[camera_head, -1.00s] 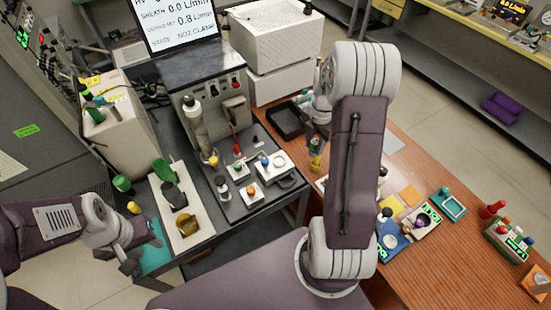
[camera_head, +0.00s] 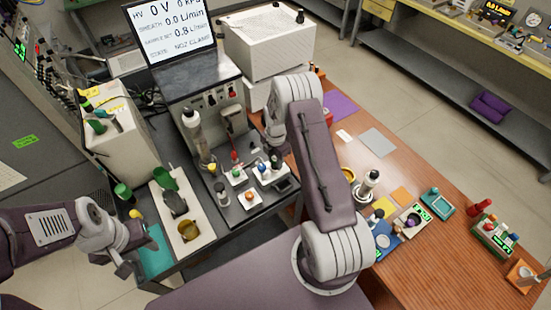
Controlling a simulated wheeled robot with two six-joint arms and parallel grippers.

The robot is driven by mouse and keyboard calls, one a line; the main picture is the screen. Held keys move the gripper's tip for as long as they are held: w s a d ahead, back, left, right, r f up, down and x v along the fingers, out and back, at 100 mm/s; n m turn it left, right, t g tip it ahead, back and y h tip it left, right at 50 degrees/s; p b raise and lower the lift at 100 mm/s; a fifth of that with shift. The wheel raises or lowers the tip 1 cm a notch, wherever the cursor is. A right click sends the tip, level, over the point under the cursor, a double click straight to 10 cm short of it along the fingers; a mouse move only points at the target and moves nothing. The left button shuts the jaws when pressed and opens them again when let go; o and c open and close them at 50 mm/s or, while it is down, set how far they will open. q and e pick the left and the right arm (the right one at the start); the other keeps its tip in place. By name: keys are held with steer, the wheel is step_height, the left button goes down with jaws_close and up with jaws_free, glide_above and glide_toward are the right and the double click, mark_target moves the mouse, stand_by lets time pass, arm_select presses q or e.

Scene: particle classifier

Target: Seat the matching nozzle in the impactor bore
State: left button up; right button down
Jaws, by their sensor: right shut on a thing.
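My right arm reaches across the middle and bends down at the bench's right edge. Its gripper (camera_head: 275,150) is mostly hidden behind the arm, close to the small knobbed blocks. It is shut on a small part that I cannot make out. A silver cylinder with a dark top (camera_head: 368,186) stands on the wooden table, right of my arm. I cannot tell which holds the impactor bore. My left gripper (camera_head: 130,264) is low at the left by the teal mat; its jaw opening is unclear.
Knobbed blocks (camera_head: 249,197) crowd the dark bench. A white tray (camera_head: 191,249) with green and yellow pieces lies left. A blue tray (camera_head: 383,240), a teal tray (camera_head: 437,204) and a vial rack (camera_head: 491,236) stand on the wooden table. A purple mat (camera_head: 340,106) lies behind.

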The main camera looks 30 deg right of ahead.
steer(key=shift+f, duration=0.15)
steer(key=c, duration=1)
jaws_free()
steer(key=shift+r, duration=0.35)
steer(key=shift+w+d+r, duration=0.1)
steer(key=shift+r, duration=0.15)
step_height(320, 180, up, 10)
steer(key=b, duration=0.3)
steer(key=shift+r, duration=0.25)
steer(key=s+a+r+m, duration=0.1)
steer(key=s+a+m, duration=0.2)
steer(key=s+m, duration=0.3)
steer(key=s+a+r+m, duration=0.1)
steer(key=s+a+m, duration=0.3)
steer(key=s+m, duration=0.2)
steer(key=s+a+r+m+t, duration=0.1)
steer(key=s+a+m, duration=0.3)
steer(key=m, duration=0.5)
steer(key=shift+s+r, duration=0.1)
steer(key=shift+s, duration=1.2)
